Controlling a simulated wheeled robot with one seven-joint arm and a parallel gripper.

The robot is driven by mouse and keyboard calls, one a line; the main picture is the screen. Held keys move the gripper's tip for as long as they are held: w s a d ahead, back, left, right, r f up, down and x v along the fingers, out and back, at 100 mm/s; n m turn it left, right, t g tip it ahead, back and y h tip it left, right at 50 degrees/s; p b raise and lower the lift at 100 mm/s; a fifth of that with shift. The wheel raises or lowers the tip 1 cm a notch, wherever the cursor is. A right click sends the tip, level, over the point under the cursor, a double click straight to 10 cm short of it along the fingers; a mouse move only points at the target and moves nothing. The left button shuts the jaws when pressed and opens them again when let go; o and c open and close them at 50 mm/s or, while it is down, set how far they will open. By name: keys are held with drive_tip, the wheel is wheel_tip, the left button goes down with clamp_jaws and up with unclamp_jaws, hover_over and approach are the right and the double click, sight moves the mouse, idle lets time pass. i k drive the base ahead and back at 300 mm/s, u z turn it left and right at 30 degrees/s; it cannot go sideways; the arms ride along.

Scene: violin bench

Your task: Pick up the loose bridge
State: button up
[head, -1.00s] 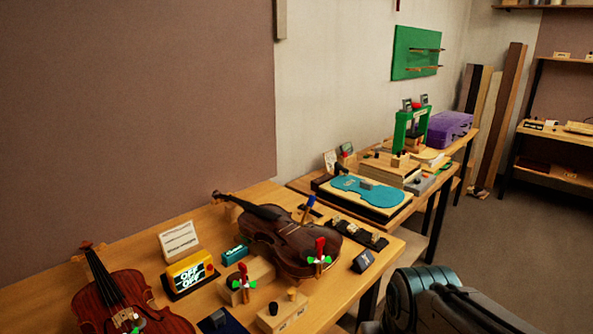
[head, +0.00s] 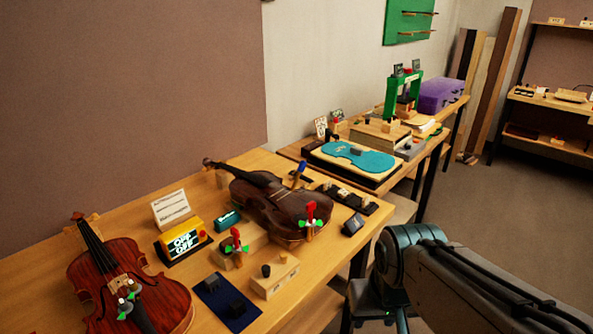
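I cannot make out the loose bridge for certain. Small pale pieces (head: 343,193) lie on a dark strip behind the middle violin, too small to identify. The middle violin (head: 268,203) is dark brown and lies on the bench with red-handled clamps (head: 311,220) at its near side. The left violin (head: 125,283) is reddish, with strings and a pale bridge standing on its top. My arm reaches in from the lower right, beside the bench's right edge. Its fingertips do not show.
A blue mat (head: 211,286) with dark blocks lies at the bench front, beside a wooden block (head: 275,277). A yellow box (head: 183,242) and a white card (head: 171,209) stand behind. A second bench holds a turquoise violin-shaped piece (head: 353,156) and a green press (head: 403,95).

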sight(327, 183)
drive_tip(key=k, duration=0.5)
drive_tip(key=z, duration=1.65)
drive_tip(key=i, duration=1.2)
drive_tip(key=u, duration=2.15)
